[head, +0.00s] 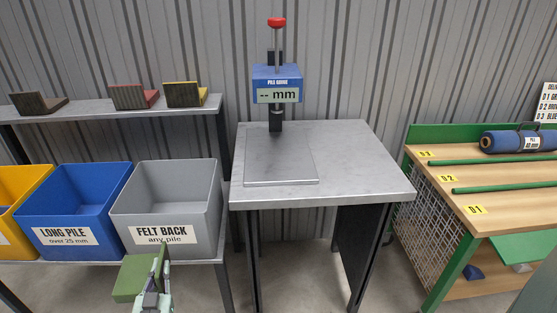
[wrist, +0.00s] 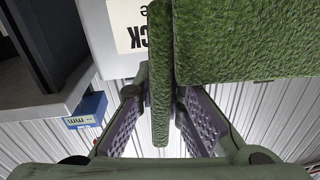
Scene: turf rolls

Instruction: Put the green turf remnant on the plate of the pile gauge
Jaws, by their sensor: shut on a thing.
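My gripper (head: 155,290) is at the bottom of the head view, in front of the grey bin. It is shut on the green turf remnant (head: 131,280), an L-shaped piece with one flap upright and one sticking out to the left. In the wrist view the upright flap of the remnant (wrist: 160,45) is between the two purple-padded fingers (wrist: 160,105), and the other flap spreads right. The pile gauge (head: 277,84) stands on the grey table, blue with a red knob and a display reading "-- mm". Its flat metal plate (head: 281,168) is bare.
A yellow bin (head: 20,185), a blue "LONG PILE" bin (head: 75,195) and a grey "FELT BACK" bin (head: 170,190) stand left of the gauge table (head: 365,170). Brown, red and yellow remnants lie on the shelf (head: 85,110) above. A rack with a blue roll (head: 510,141) stands right.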

